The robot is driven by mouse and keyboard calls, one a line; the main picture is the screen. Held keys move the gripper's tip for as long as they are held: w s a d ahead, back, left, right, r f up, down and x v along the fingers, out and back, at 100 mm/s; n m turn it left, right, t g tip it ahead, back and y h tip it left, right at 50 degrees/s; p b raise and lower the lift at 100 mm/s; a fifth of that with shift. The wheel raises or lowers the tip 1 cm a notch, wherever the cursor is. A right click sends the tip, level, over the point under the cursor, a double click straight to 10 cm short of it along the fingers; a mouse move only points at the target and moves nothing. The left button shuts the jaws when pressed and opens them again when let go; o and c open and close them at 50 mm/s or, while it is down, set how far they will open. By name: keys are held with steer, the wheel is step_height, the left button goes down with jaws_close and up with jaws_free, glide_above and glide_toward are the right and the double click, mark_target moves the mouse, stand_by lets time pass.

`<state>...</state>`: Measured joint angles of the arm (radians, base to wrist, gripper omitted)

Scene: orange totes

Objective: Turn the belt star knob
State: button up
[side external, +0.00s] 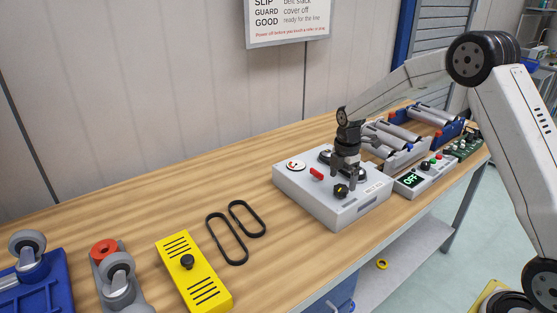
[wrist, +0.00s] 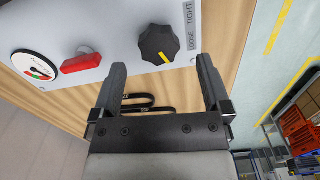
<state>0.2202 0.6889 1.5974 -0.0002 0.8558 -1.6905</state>
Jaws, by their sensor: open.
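The belt star knob (side external: 341,190) is black with a yellow mark, on the top of a light grey box (side external: 297,191). In the wrist view the knob (wrist: 158,46) sits beyond my fingertips, roughly centred between them, beside a "LOOSE TIGHT" label (wrist: 190,33). Its yellow mark points down and right there. My gripper (side external: 345,178) points down over the box, close to the knob. In the wrist view its two fingers (wrist: 162,70) are wide apart with nothing between them. I cannot tell whether a finger touches the knob.
A red lever (side external: 316,174) and a round gauge (side external: 296,166) sit on the same box. A control unit reading OFF (side external: 411,180) stands to its right, with rollers (side external: 395,131) behind. A yellow slotted cover (side external: 193,270) and two black belts (side external: 227,240) lie left. The table's back left is clear.

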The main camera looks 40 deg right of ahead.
mark_target(341, 188)
steer(key=shift+f, duration=1.6)
steer(key=c, duration=1.3)
steer(key=shift+m, duration=0.5)
steer(key=m, duration=1.2)
steer(key=shift+m, duration=0.4)
